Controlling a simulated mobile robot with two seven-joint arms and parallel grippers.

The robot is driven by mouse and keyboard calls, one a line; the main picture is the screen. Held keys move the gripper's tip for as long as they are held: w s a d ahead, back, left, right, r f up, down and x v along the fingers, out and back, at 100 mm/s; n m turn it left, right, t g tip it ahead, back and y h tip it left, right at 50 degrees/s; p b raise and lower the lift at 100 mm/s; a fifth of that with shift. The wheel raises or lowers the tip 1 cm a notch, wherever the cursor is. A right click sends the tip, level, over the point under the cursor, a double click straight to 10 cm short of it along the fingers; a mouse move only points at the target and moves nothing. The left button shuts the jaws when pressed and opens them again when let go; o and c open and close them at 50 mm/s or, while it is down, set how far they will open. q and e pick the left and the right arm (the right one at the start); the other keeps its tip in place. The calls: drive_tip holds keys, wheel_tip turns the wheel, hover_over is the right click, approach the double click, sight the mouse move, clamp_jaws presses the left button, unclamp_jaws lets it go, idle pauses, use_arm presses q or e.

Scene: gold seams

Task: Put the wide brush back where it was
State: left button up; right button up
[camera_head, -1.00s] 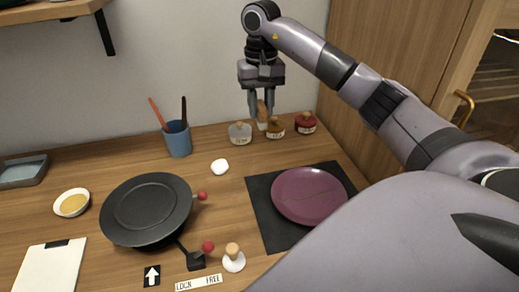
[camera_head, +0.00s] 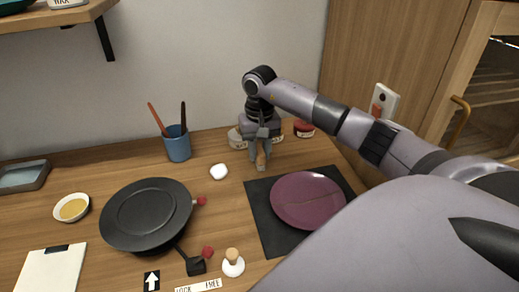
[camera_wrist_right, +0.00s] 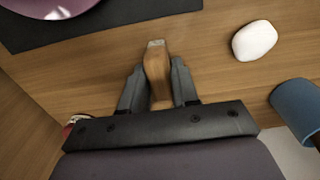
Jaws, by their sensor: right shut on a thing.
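My right gripper (camera_head: 260,157) is shut on a wooden brush (camera_head: 261,162), which also shows in the right wrist view (camera_wrist_right: 157,65) with a pale, flat tip pointing away from the jaws. The gripper points down at the back of the table, in front of the jars and just behind the dark mat; I cannot tell whether the brush touches the wood. A blue cup (camera_head: 177,148) stands to the left with a red and a dark handle upright in it. My left gripper is not in view.
A purple plate (camera_head: 308,200) with a thin seam lies on the dark mat (camera_head: 262,222). A white lump (camera_head: 219,171) lies left of the gripper. A red jar (camera_head: 304,129) stands behind; other jars are partly hidden. A black pan-like disc (camera_head: 146,212) fills the left middle.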

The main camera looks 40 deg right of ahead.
sight(260, 150)
drive_tip(key=shift+f, duration=0.2)
drive_tip(key=o, duration=0.9)
drive_tip(key=shift+o, duration=0.2)
drive_tip(key=shift+r, duration=0.15)
wheel_tip(260, 150, up, 12)
drive_tip(key=b, duration=0.1)
